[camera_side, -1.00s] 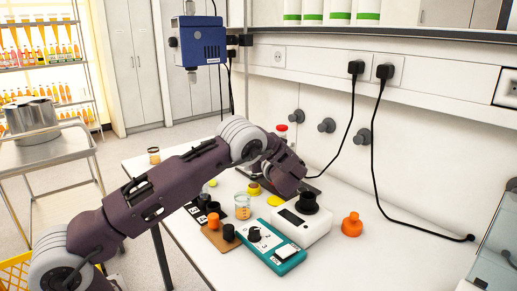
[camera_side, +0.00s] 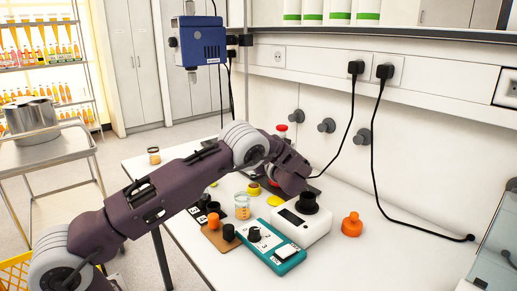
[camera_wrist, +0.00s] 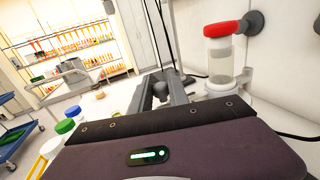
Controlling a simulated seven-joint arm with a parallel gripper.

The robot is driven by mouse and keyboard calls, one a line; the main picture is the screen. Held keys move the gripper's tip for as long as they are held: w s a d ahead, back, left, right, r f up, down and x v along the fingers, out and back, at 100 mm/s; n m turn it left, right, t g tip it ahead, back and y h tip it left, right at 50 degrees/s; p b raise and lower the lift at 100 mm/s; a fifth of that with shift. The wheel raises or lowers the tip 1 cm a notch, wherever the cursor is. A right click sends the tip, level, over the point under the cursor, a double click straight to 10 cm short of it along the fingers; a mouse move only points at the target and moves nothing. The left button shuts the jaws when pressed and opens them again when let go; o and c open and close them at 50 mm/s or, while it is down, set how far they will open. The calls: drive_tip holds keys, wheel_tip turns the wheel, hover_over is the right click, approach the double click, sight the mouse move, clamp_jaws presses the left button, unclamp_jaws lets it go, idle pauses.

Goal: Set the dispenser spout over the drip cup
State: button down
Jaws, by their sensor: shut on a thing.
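My gripper (camera_wrist: 166,92) shows in the wrist view, shut on a small dark grey piece (camera_wrist: 160,91). I cannot tell whether this piece is the dispenser spout. A clear cylinder with a red top (camera_wrist: 222,50), perhaps the dispenser, stands close to the right of my fingers. Its red top also shows in the side view (camera_side: 282,128), behind my wrist, which hides my fingertips and what they hold. A clear beaker with orange marks (camera_side: 242,206) stands on the table in front of my wrist. I cannot tell which vessel is the drip cup.
A white device with a black top (camera_side: 302,222), a teal device (camera_side: 270,248) and an orange bottle (camera_side: 352,224) stand on the near table. A small jar (camera_side: 154,155) stands at the far left. Black cables hang by the wall. The table's left part is mostly clear.

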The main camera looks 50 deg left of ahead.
drive_tip(key=shift+w+d+r+n+g+y, duration=0.15)
drive_tip(key=shift+d+n+g, duration=0.45)
drive_tip(key=shift+g, duration=0.45)
drive_tip(key=shift+d+f+n+g+y, duration=0.1)
drive_tip(key=shift+d+n+g+y, duration=0.1)
drive_tip(key=shift+d+n+g, duration=0.6)
drive_tip(key=shift+w+d+r+n+g+y, duration=0.2)
drive_tip(key=shift+n+g, duration=0.3)
drive_tip(key=shift+g, duration=0.75)
drive_tip(key=shift+s+f, duration=0.1)
drive_tip(key=shift+s, duration=0.1)
drive_tip(key=c, duration=1.3)
unclamp_jaws()
drive_tip(key=shift+f, duration=0.1)
drive_tip(key=shift+o, duration=0.2)
drive_tip(key=shift+d, duration=0.1)
